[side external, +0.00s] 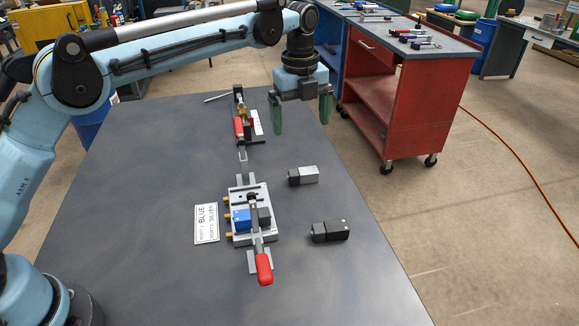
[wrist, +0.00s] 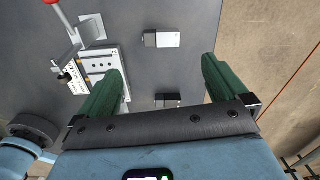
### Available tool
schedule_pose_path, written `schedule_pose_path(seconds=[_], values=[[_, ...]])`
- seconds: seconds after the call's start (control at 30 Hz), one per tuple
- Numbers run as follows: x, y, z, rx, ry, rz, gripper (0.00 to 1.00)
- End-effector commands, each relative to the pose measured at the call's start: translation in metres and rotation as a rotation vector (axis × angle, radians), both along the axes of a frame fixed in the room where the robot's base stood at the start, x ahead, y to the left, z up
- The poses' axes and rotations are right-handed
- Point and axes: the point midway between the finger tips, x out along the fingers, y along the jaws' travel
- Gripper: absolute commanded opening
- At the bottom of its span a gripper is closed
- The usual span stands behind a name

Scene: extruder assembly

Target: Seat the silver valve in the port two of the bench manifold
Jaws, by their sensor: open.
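The silver valve (side external: 308,175) lies on the bench to the right of the bench manifold (side external: 243,193), its black end toward the manifold. The silver valve also shows in the wrist view (wrist: 168,40), above the gap between the fingertips. The manifold (wrist: 101,66) is partly hidden by the left finger there. A blue valve (side external: 241,219) sits on the manifold with a dark block (side external: 264,216) beside it. I cannot tell whether that block is part of it. My gripper (side external: 302,126) is open and empty, high above the bench; its green fingers show in the wrist view (wrist: 162,70).
A dark valve (side external: 330,231) lies nearer the front; it also shows between the fingers (wrist: 167,101). A red-handled clamp (side external: 264,268) crosses the manifold's front. Another red-handled fixture (side external: 240,128) stands behind. A label card (side external: 206,223) reads port 1 blue, port 2 silver.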

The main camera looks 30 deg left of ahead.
Motion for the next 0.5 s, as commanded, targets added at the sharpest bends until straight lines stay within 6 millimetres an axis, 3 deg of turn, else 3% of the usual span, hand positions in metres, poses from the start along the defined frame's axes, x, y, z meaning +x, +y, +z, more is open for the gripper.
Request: schedule_pose_path(seconds=[0.2, 0.5], values=[[0.006, -0.011, -0.018, 0.012, 0.037, -0.154, 1.0], [0.006, -0.011, -0.054, 0.013, 0.04, -0.168, 1.0]])
